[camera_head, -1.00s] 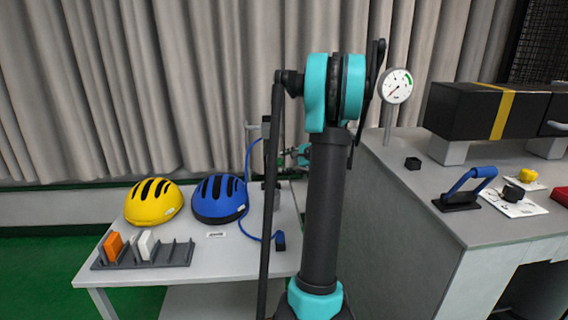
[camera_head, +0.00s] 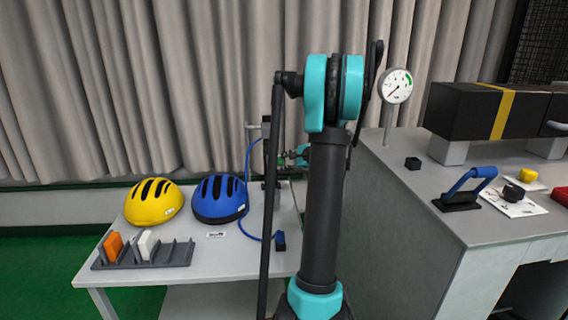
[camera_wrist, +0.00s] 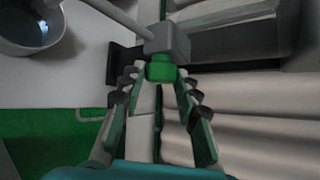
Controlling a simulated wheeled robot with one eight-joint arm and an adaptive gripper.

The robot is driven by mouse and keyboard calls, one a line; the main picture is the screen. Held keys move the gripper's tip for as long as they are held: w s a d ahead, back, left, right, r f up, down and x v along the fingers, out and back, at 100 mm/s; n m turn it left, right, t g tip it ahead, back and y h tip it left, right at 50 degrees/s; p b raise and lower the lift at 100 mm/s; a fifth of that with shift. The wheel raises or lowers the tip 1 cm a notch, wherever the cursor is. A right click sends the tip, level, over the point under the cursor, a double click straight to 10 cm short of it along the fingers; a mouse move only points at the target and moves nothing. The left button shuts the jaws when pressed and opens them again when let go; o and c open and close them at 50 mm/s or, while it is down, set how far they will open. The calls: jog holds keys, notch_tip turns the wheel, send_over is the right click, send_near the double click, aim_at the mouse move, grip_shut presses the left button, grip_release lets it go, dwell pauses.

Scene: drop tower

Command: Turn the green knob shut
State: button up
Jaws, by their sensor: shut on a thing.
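The green knob (camera_wrist: 161,71) sits on a grey valve block (camera_wrist: 168,45) in the wrist view. My gripper (camera_wrist: 158,76) has its fingers on both sides of the knob, shut on it near the fingertips. In the head view, my gripper (camera_head: 297,155) is small and partly hidden behind my arm, at the stand behind the left table. The knob there is a tiny green spot (camera_head: 281,160) beside the fingers. The knob's turned position cannot be read. The dial gauge (camera_head: 396,86) on a post has its needle pointing to the lower left, away from its green band.
The left table (camera_head: 225,265) holds a yellow helmet (camera_head: 153,203), a blue helmet (camera_head: 220,199) and a slotted rack (camera_head: 175,254). A blue hose (camera_head: 247,190) runs down from the stand. The right counter (camera_head: 420,215) bears a black beam (camera_head: 470,112) and a blue-handled lever (camera_head: 468,187).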

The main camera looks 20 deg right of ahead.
jog(key=n+t+y, duration=0.1)
jog(key=n+t, duration=0.1)
jog(key=t, duration=0.1)
jog(key=f+n+t+y, duration=0.1)
jog(key=n+t+y, duration=0.1)
jog(key=n+t, duration=0.1)
jog(key=n+t+y, duration=0.1)
jog(key=n+t, duration=0.2)
jog(key=shift+f, duration=0.25)
dwell(0.5)
jog(key=shift+n+t, duration=0.3)
jog(key=o, duration=1.1)
jog(key=shift+o, duration=0.2)
